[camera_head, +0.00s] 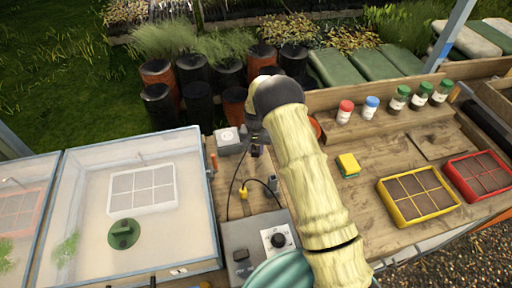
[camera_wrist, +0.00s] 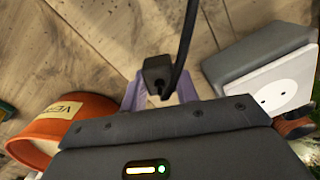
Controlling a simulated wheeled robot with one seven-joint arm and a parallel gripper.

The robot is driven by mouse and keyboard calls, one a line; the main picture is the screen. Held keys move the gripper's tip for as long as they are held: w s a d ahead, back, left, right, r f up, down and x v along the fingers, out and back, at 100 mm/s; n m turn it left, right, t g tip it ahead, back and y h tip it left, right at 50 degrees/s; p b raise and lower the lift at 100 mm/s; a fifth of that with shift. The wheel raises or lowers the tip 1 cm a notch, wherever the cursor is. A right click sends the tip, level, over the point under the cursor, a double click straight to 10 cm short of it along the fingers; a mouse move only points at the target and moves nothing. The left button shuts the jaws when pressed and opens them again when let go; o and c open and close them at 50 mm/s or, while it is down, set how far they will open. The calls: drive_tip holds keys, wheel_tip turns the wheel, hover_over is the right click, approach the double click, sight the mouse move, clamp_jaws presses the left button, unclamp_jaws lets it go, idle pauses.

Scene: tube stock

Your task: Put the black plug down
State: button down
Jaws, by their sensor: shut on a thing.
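My gripper (camera_wrist: 158,92) is shut on the black plug (camera_wrist: 157,72), which sits between its two pale purple fingers in the wrist view. A dark cable runs up from the plug. In the head view my gripper (camera_head: 256,140) is over the wooden bench, just right of the grey socket box (camera_head: 229,140), and the black plug (camera_head: 257,151) shows small and dark under it. In the wrist view the socket box (camera_wrist: 285,82) has a white face with two holes and lies to the right, apart from the plug. I cannot tell whether the plug touches the bench.
A yellow plug (camera_head: 243,194) and a grey plug (camera_head: 272,184) are on the bench near a grey control box (camera_head: 243,235) with a dial. An orange labelled pot (camera_wrist: 70,122) is left of my gripper in the wrist view. A glazed propagator (camera_head: 185,215) stands at left.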

sight(256, 148)
drive_tip(key=shift+f+b, duration=0.3)
drive_tip(key=shift+f, duration=0.05)
drive_tip(key=shift+f, duration=0.25)
drive_tip(key=c, duration=1.1)
unclamp_jaws()
drive_tip(key=shift+o, duration=0.2)
drive_tip(key=shift+r, duration=0.1)
drive_tip(key=shift+r+p, duration=0.3)
drive_tip(key=shift+r, duration=0.2)
wheel_tip(256, 148, up, 12)
drive_tip(key=b, duration=0.3)
